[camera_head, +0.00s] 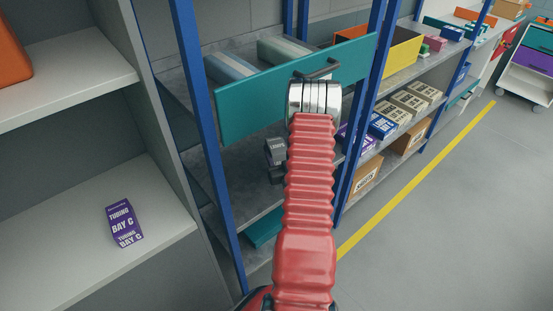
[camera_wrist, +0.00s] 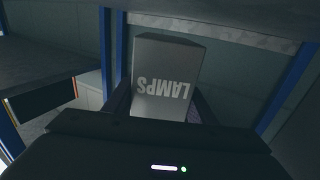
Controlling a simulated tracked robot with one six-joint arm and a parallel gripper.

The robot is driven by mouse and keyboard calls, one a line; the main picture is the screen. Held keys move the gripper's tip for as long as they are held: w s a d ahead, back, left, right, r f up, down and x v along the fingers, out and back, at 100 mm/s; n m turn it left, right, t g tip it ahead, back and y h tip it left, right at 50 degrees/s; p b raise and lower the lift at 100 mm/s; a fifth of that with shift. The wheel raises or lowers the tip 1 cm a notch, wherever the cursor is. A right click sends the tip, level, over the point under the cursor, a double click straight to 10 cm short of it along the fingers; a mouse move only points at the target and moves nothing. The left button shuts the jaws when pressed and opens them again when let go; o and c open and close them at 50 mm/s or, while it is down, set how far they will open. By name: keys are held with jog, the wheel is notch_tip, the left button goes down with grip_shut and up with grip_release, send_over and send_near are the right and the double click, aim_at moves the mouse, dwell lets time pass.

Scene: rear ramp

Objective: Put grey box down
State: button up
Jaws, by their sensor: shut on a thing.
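The grey box (camera_wrist: 165,75), marked "LAMPS", fills the middle of the wrist view, where its lettering reads upside down. My gripper (camera_wrist: 162,108) is shut on it, with dark fingers at its lower sides. In the head view the grey box (camera_head: 275,151) shows just left of my red arm, below the teal drawer front and in front of the middle shelf of the blue rack. My arm hides part of that area. I cannot tell whether the box touches the shelf.
The teal drawer front (camera_head: 295,88) juts out above the box. The middle grey shelf (camera_head: 235,190) has bare room to the left. A purple box (camera_head: 124,224) lies on the white shelf at left. Boxes (camera_head: 382,126) fill shelves at right, beside a yellow floor line.

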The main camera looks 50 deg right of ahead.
dwell(0.3)
jog(key=shift+f, duration=2.1)
jog(key=o, duration=1.2)
jog(key=shift+f, duration=0.15)
jog(key=shift+o, duration=0.2)
jog(key=v, duration=1.2)
